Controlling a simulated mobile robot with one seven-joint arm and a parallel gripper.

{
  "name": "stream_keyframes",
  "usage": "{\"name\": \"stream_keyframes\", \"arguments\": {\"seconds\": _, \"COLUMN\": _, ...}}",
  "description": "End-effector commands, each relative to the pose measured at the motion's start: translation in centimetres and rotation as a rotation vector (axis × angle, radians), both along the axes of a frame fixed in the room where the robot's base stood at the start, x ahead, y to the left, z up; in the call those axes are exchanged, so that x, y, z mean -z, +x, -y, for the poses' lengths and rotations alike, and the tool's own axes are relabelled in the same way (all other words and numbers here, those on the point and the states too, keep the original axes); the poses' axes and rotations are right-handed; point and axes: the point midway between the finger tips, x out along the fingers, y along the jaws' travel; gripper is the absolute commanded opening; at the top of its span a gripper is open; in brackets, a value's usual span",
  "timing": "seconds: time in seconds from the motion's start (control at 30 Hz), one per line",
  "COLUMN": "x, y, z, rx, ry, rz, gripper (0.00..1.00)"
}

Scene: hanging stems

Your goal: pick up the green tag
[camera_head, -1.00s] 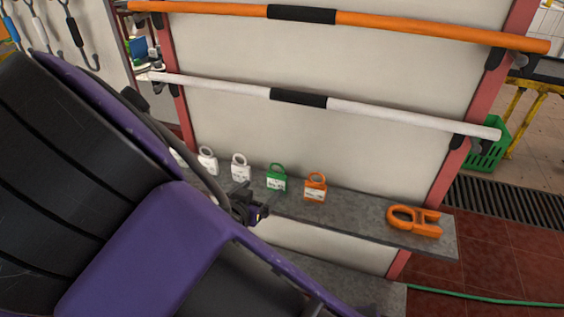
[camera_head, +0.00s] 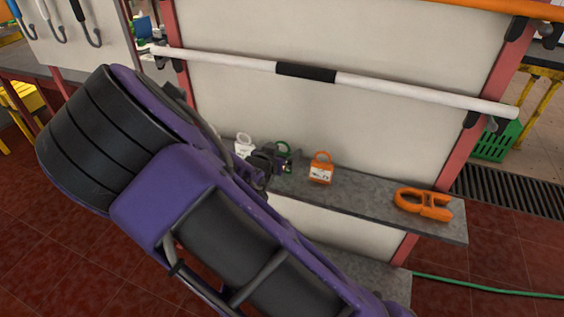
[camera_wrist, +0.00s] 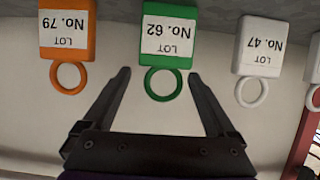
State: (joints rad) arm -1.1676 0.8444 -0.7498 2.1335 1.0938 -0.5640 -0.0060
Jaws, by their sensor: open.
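The green tag (camera_wrist: 165,57) is a block with a ring and a white label reading "LOT No. 62". In the wrist view its ring lies between and just beyond the fingertips of my open gripper (camera_wrist: 158,75), with nothing held. In the head view the green tag (camera_head: 283,149) stands on the grey shelf (camera_head: 365,197) against the white panel. My gripper (camera_head: 277,162) is right in front of it there and hides its lower part.
An orange tag (camera_head: 320,168) stands right of the green one and a white tag (camera_head: 244,146) left. An orange clamp-shaped piece (camera_head: 423,204) lies at the shelf's right end. A white bar (camera_head: 400,90) crosses the panel above the shelf.

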Motion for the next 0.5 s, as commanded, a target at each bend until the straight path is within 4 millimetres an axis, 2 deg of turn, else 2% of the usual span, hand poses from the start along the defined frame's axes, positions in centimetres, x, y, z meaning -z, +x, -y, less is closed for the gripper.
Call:
{"name": "stream_keyframes", "arguments": {"seconds": 0.1, "x": 0.9, "y": 1.9, "z": 0.4, "rx": 0.003, "ry": -0.001, "rz": 0.0, "gripper": 0.92}}
{"name": "stream_keyframes", "arguments": {"seconds": 0.23, "x": 1.4, "y": 3.3, "z": 0.9, "rx": 0.002, "ry": 0.0, "rz": 0.0, "gripper": 0.92}}
{"name": "stream_keyframes", "arguments": {"seconds": 0.5, "x": 1.5, "y": 3.8, "z": 1.1, "rx": 0.001, "ry": -0.001, "rz": 0.0, "gripper": 0.92}}
